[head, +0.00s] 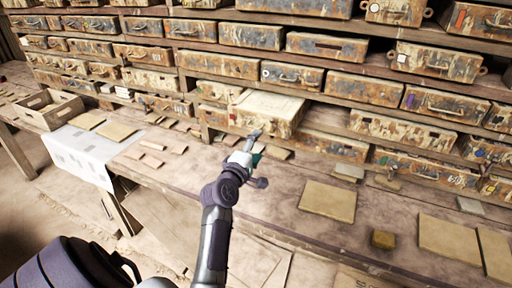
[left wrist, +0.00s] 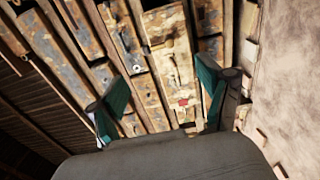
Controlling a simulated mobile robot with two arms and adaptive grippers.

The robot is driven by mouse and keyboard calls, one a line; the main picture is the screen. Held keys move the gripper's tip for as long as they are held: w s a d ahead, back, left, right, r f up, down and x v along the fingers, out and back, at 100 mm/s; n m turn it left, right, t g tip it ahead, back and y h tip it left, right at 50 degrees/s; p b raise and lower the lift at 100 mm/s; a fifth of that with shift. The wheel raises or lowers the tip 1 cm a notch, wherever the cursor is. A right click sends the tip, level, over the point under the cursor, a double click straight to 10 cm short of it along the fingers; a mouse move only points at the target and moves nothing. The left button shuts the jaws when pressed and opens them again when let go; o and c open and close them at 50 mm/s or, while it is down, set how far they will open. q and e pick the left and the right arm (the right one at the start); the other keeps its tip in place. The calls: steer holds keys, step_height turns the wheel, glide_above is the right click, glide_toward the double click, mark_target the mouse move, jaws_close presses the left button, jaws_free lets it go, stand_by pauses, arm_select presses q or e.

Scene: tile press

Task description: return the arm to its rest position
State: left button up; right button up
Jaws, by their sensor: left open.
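My left arm reaches from the bottom middle of the head view over the wooden bench. Its gripper (head: 254,146) is in front of a pale-topped box (head: 268,105) that juts out of the shelves. In the left wrist view the two green-padded fingers (left wrist: 163,95) are spread wide, with nothing held between them. Behind the fingers the rows of worn boxes show at a slant. Whether the fingers touch the jutting box cannot be told. My right gripper is not in view.
A wooden crate (head: 47,110) and a white sheet (head: 80,152) lie at left. Shelves of rusty boxes (head: 380,128) line the back.

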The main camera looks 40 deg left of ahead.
arm_select(q)
steer(key=shift+s, duration=0.1)
stand_by(0.5)
steer(key=s+d+f+m+g+h, duration=0.5)
steer(key=s+d+f+m+g, duration=0.2)
steer(key=s+d+f+m, duration=0.55)
steer(key=s+d+f+m+g, duration=0.3)
steer(key=s+d+m+g, duration=0.15)
steer(key=s, duration=0.45)
steer(key=s+d+f+m+g, duration=0.35)
steer(key=s+m, duration=0.25)
steer(key=s, duration=0.3)
step_height(320, 180, down, 30)
steer(key=s+b, duration=0.2)
steer(key=b, duration=0.4)
steer(key=s+a+f+b, duration=0.1)
steer(key=s+f+b, duration=0.1)
steer(key=s+f, duration=0.6)
steer(key=s+a+f+g+y+b, duration=0.1)
steer(key=s+f+b, duration=0.2)
steer(key=s+f, duration=0.6)
step_height(320, 180, down, 6)
steer(key=shift+a+f+g, duration=0.1)
steer(key=shift+a+g, duration=0.15)
steer(key=shift+g, duration=0.05)
